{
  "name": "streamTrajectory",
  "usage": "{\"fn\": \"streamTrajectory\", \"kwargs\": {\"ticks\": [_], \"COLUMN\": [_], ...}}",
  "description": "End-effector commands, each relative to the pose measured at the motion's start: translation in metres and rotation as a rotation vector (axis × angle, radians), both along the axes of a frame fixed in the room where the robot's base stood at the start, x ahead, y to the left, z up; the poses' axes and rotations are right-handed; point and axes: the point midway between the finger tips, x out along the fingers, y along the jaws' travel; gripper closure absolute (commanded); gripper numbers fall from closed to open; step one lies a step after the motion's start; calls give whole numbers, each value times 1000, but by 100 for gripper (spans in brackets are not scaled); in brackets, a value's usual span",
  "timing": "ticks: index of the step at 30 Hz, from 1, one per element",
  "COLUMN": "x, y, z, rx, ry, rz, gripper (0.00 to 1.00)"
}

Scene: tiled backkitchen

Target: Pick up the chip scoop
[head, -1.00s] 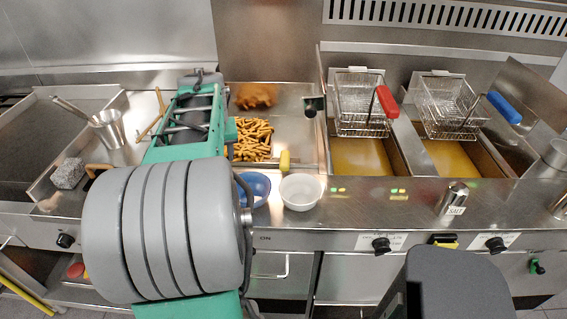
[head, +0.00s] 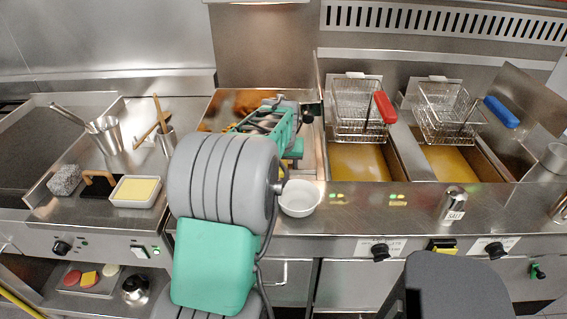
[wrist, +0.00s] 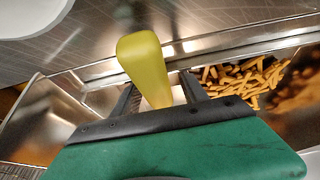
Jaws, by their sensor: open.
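The chip scoop shows in the wrist view by its yellow handle (wrist: 142,62). My gripper (wrist: 158,82) is open, with one dark finger on each side of the handle. I cannot tell whether either finger touches it. The handle's lower end is hidden behind the gripper's dark bar, and the scoop's metal part cannot be made out clearly. In the head view my gripper (head: 293,158) is over the front of the chip tray, and my arm hides the scoop.
Chips (wrist: 245,82) lie in the metal tray beside the gripper. A white bowl (head: 300,198) stands close in front. Fryer baskets with a red handle (head: 385,107) and a blue handle (head: 502,112) are to the right. A butter-coloured block in a white dish (head: 136,190) is left.

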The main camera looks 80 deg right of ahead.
Motion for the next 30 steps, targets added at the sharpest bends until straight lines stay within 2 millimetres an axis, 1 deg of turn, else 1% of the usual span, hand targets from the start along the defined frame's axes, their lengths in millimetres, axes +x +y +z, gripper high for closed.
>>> {"fn": "streamTrajectory", "kwargs": {"ticks": [4, 5, 23, 30], "x": [0, 0, 0, 0], "y": [0, 0, 0, 0], "z": [0, 0, 1, 1], "rx": [-1, -1, 0, 0], "ry": [0, 0, 0, 0], "rz": [0, 0, 0, 0], "gripper": [49, 51, 100, 100]}}
